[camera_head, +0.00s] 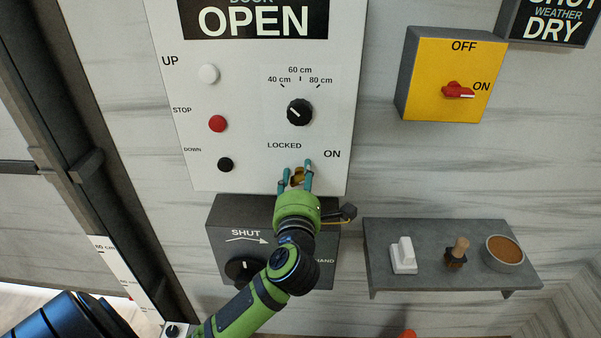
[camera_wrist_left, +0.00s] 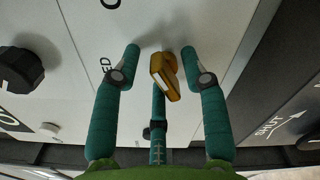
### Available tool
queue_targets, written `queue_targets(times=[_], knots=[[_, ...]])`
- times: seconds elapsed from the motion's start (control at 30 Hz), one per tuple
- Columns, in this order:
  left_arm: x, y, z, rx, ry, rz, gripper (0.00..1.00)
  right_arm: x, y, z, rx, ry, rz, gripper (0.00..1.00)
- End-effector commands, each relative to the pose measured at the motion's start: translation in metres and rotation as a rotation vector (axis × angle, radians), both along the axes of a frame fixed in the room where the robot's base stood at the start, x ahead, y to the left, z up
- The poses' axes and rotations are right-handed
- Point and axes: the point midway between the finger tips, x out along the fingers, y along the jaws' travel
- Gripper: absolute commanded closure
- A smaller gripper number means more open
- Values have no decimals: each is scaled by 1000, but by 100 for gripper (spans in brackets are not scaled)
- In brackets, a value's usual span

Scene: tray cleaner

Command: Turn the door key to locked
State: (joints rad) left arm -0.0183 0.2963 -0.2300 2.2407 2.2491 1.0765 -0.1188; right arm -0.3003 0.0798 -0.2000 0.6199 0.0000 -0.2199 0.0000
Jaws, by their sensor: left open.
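The brass door key (camera_head: 297,177) sits low on the white control panel (camera_head: 240,130), below the word LOCKED and left of the word ON. My left gripper (camera_head: 297,168) is open in front of it, with teal fingers on either side. In the left wrist view the key (camera_wrist_left: 165,76) stands between the two outer fingertips, nearer the right one, and the third finger lies below it. The fingers look apart from the key. The key's bow is slightly tilted in that view; its set position is hard to tell. My right gripper is not in view.
A black selector knob (camera_head: 299,112) and white, red and black buttons are on the panel above. A dark SHUT box (camera_head: 225,215) juts out below, close to my left wrist. A grey shelf (camera_head: 450,282) and a yellow switch box (camera_head: 422,100) are at right.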

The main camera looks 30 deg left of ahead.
Motion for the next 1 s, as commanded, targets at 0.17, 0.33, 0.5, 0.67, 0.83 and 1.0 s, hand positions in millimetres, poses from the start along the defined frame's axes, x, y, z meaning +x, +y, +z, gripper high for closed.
queue_targets(times=[0.17, 0.33, 0.5, 0.67, 0.83, 1.0], knots=[[2, 1, 0, 0, 0, 0, 56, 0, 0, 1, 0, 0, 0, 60], [2, 1, 0, 1, 1, 0, 80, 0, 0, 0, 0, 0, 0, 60], [2, 2, 0, 2, -1, 1, 100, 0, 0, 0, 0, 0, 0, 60], [2, 2, 1, -2, -5, 2, 100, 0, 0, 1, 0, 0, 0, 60], [1, 2, 1, -34, -26, 3, 100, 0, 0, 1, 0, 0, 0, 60], [1, 3, 2, -111, -75, 2, 100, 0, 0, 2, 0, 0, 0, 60]])
